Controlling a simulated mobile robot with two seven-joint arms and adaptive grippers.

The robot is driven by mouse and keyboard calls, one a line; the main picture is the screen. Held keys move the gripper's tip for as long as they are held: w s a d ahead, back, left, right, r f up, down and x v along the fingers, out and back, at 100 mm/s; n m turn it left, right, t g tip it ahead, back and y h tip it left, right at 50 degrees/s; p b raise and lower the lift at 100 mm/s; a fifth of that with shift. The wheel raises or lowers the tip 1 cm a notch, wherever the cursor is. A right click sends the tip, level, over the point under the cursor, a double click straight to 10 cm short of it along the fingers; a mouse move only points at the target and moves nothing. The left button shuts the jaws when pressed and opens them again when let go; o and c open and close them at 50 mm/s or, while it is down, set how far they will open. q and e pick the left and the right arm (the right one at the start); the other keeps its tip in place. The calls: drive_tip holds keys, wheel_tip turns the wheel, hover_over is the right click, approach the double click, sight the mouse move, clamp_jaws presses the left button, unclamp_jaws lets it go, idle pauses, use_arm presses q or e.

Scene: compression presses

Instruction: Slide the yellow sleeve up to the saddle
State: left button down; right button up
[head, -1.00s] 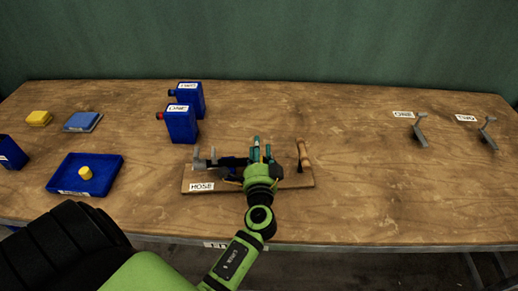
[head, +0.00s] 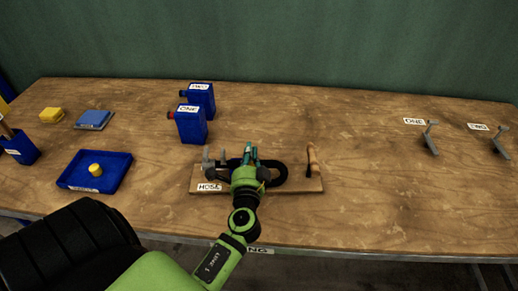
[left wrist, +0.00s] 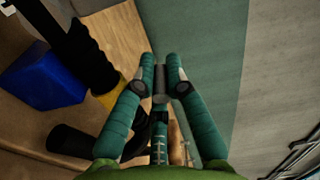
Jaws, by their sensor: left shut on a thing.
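My left gripper (head: 250,155) is over the middle of the wooden board labelled HOSE (head: 210,188) and is shut. In the left wrist view its teal fingers (left wrist: 161,70) are close together, and the yellow sleeve (left wrist: 114,98) shows on the black hose (left wrist: 88,55) right against the left finger. The grip itself is partly hidden behind the fingers. In the head view the black hose (head: 281,180) makes a loop right of the gripper. Grey upright pieces (head: 222,157) stand on the board left of the gripper; I cannot tell which is the saddle. My right gripper is not in view.
A wooden-handled lever (head: 312,157) stands at the board's right end. Two blue containers (head: 191,127) are behind the board. A blue tray (head: 121,178) holding a yellow piece is to the left. Grey hooked parts (head: 430,142) lie at the right.

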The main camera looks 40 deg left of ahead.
use_arm(q)
drive_tip(key=c, duration=1.3)
unclamp_jaws()
drive_tip(key=shift+w, duration=0.1)
drive_tip(key=shift+o, duration=0.2)
drive_tip(key=shift+s+d+f, duration=0.1)
drive_tip(key=shift+s+d, duration=0.25)
drive_tip(key=shift+s, duration=0.05)
drive_tip(key=v, duration=1.1)
drive_tip(key=shift+s, duration=0.1)
